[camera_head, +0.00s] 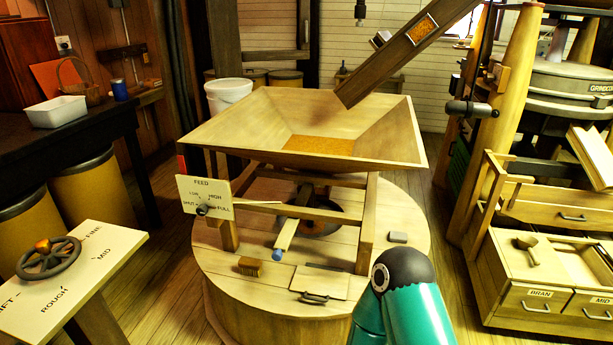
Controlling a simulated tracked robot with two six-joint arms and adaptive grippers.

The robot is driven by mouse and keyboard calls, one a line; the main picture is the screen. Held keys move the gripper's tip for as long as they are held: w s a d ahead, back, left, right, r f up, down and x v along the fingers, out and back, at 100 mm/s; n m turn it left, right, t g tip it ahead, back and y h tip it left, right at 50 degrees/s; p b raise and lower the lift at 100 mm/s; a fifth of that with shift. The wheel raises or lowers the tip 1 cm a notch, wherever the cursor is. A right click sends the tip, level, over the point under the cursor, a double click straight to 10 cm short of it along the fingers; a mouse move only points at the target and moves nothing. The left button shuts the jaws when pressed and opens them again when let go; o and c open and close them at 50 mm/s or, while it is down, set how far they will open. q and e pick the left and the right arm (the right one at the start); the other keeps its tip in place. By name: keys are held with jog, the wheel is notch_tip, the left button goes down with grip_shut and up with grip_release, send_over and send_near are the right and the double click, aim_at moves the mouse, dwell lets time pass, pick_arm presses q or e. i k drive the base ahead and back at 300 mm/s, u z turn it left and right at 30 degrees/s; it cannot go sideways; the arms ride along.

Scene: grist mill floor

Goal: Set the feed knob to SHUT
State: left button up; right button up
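The feed knob (202,210) is a small dark knob on a pale panel (219,189) at the left front of the wooden hopper. The panel reads FEED, with SHUT, LOW, HIGH and FULL around the knob. SHUT is on the left and FULL on the right. The knob is too small for me to tell which mark it points at. Nothing touches the knob. A teal link of my arm with a dark rounded joint rises at the bottom, right of centre. Neither of my grippers shows.
The hopper (230,125) holds some orange grain under a wooden chute (400,58). A brush (250,266) and small items lie on the round millstone cover (225,285). A handwheel (50,258) stands on a labelled board at lower left. Drawers (540,303) stand at right.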

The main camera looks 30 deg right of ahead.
aim_at(202, 209)
jog(key=z, duration=0.25)
jog(key=i, duration=1.5)
jog(key=u, duration=0.65)
